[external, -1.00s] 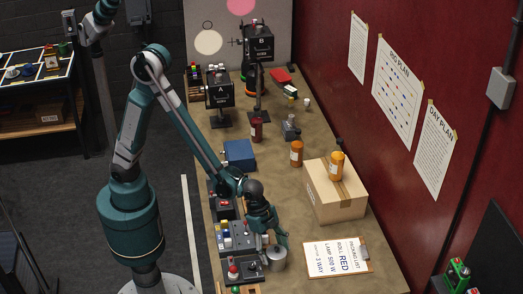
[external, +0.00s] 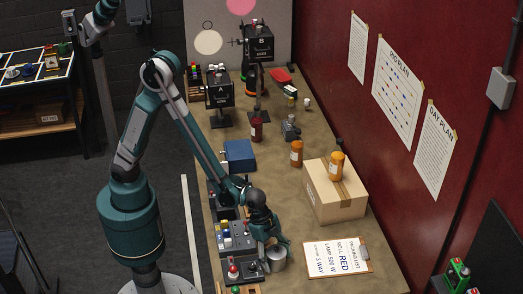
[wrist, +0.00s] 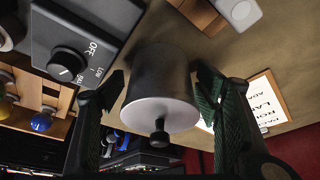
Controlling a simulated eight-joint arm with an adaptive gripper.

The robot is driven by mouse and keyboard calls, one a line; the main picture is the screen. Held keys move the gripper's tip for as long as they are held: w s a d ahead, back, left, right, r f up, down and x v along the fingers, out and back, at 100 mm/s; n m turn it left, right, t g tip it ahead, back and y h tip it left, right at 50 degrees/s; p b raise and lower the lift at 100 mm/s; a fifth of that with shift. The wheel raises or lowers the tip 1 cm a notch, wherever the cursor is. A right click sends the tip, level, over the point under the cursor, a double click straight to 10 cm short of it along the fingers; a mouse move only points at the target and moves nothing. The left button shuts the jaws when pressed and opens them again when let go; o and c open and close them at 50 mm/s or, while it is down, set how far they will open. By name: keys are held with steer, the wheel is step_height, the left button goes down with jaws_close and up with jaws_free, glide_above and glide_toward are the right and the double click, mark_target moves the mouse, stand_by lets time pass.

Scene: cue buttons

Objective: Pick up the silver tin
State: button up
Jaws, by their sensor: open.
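The silver tin (external: 275,259) stands on the table near its front edge, just right of the control boxes. It is a small round grey can; the wrist view shows it close up (wrist: 160,85) with a pale lid and a dark knob. My gripper (external: 273,248) is down at the tin. In the wrist view my gripper's two fingers (wrist: 158,92) are spread, one on each side of the tin, with a gap visible on the left side. On the right the finger is close to the tin; I cannot tell whether it touches.
A box with a dial (wrist: 68,62) stands close left of the tin. A clipboard with a packing list (external: 338,256) lies to the right. A cardboard box (external: 325,200) with an orange bottle (external: 337,166) on top stands behind it. Bare table lies between.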

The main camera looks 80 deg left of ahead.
steer(key=shift+c, duration=0.3)
steer(key=c, duration=1)
steer(key=shift+r, duration=0.1)
steer(key=shift+r, duration=0.1)
steer(key=shift+c, duration=1.1)
steer(key=shift+r+p, duration=0.35)
steer(key=shift+r, duration=4.5)
